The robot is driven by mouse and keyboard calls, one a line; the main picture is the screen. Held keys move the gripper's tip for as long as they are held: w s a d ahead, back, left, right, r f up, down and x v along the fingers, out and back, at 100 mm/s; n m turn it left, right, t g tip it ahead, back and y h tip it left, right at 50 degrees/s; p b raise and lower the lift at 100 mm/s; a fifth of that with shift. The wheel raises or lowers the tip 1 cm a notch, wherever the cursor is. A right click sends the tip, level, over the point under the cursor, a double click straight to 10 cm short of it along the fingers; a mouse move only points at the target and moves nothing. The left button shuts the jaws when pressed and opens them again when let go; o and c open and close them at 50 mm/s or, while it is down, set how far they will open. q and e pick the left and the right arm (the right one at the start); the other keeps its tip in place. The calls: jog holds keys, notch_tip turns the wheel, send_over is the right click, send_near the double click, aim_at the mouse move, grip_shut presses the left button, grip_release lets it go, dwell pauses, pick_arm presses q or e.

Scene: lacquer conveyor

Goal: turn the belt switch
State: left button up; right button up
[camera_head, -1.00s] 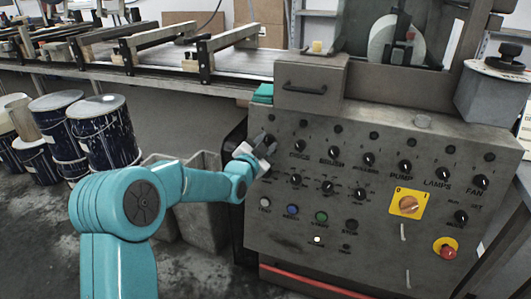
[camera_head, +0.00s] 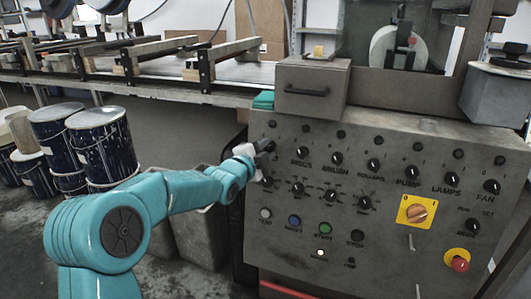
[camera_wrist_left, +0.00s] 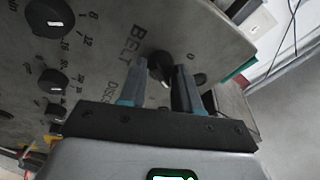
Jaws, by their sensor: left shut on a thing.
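The belt switch is a small black round knob (camera_wrist_left: 160,66) on the grey control panel (camera_head: 385,265), beside the printed word BELT in the left wrist view. My left gripper (camera_head: 264,146) is at the upper left of the panel, at the left end of the top knob row. In the left wrist view its fingers (camera_wrist_left: 158,86) lie on both sides of the knob, shut on it. In the head view the gripper hides most of this knob. My right gripper is in neither view.
More black knobs, such as the pump knob (camera_head: 411,171), sit to the right. A yellow rotary switch (camera_head: 417,211) and a red stop button (camera_head: 460,264) are lower right. Dark paint cans (camera_head: 103,145) stand left on the floor, below the conveyor (camera_head: 150,85).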

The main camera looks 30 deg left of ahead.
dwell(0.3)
pick_arm(q)
jog(key=o, duration=1)
jog(key=shift+o, duration=0.2)
jog(key=s+d+r+p, duration=0.1)
jog(key=s, duration=1.5)
jog(key=shift+s+d, duration=0.15)
jog(key=shift+d, duration=0.15)
